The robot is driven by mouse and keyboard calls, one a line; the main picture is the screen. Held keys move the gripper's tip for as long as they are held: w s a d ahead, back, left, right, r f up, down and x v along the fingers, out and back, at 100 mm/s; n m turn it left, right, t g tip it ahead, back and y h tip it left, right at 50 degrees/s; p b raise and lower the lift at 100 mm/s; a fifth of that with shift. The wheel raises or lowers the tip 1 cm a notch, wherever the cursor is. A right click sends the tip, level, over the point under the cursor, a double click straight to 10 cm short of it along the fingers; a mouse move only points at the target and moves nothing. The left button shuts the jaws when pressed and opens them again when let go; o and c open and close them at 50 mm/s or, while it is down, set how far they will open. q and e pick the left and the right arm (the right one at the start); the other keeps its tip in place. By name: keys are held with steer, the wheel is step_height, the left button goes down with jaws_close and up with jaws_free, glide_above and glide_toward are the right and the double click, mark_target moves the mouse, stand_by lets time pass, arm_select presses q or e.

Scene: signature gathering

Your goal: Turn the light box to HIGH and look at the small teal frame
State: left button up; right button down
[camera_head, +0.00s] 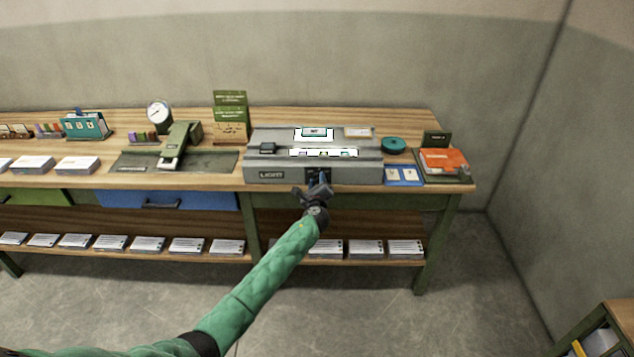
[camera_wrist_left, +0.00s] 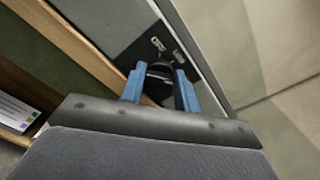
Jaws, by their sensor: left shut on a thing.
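The grey light box (camera_head: 270,174) stands on the bench, with "LIGHT" on its front. Its top has lit white panels. The small teal frame (camera_head: 314,133) lies on the rear lit panel. My left gripper (camera_head: 319,178) is at the middle of the box's front face. In the left wrist view the blue fingers of my left gripper (camera_wrist_left: 160,88) are shut on a dark round knob (camera_wrist_left: 158,78). The labels beside the knob are on a dark plate (camera_wrist_left: 160,45) and are tilted and too small to read surely. My right gripper is not in view.
A green press (camera_head: 180,145) stands to the left.

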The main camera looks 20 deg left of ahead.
arm_select(q)
steer(key=shift+f, duration=0.1)
steer(key=o, duration=1)
steer(key=shift+s, duration=0.2)
steer(key=shift+b+v, duration=0.85)
steer(key=shift+v, duration=2.85)
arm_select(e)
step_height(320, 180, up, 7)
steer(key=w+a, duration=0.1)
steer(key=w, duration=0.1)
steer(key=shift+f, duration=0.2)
arm_select(q)
steer(key=shift+d, duration=0.1)
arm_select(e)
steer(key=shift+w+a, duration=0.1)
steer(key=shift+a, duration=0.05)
